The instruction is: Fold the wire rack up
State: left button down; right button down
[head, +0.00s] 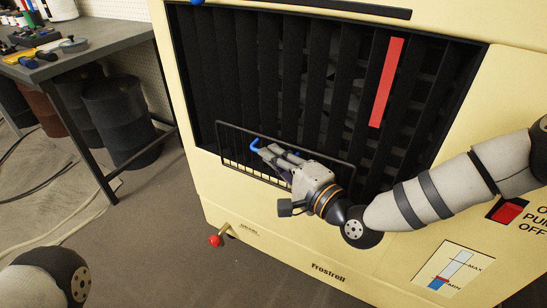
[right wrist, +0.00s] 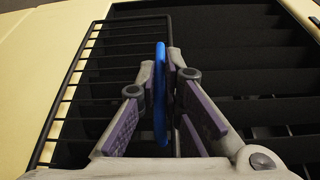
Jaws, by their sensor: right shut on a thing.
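The wire rack (head: 300,148) is a black wire frame at the bottom of the dark slatted opening of a cream machine. In the right wrist view its frame and bars (right wrist: 61,97) show on the left, behind the fingers. A blue handle (head: 256,146) shows at the rack's middle. My right gripper (head: 267,152) comes in from the right and is shut on the blue handle, which stands between its purple finger pads (right wrist: 170,95) in the right wrist view. How the handle joins the rack is hidden. Only a part of my left arm shows, at bottom left; its gripper is out of view.
The cream machine (head: 300,240) has a red strip (head: 386,82) on its slats, a red-knobbed valve (head: 215,240) low on the left and a level gauge (head: 455,270) low on the right. A workbench (head: 100,45) and dark barrels (head: 118,115) stand at left.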

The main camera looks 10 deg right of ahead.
jog(key=c, duration=1.7)
grip_release()
jog(key=shift+w+d+r, duration=0.1)
jog(key=shift+w, duration=0.05)
jog(key=v, duration=1.2)
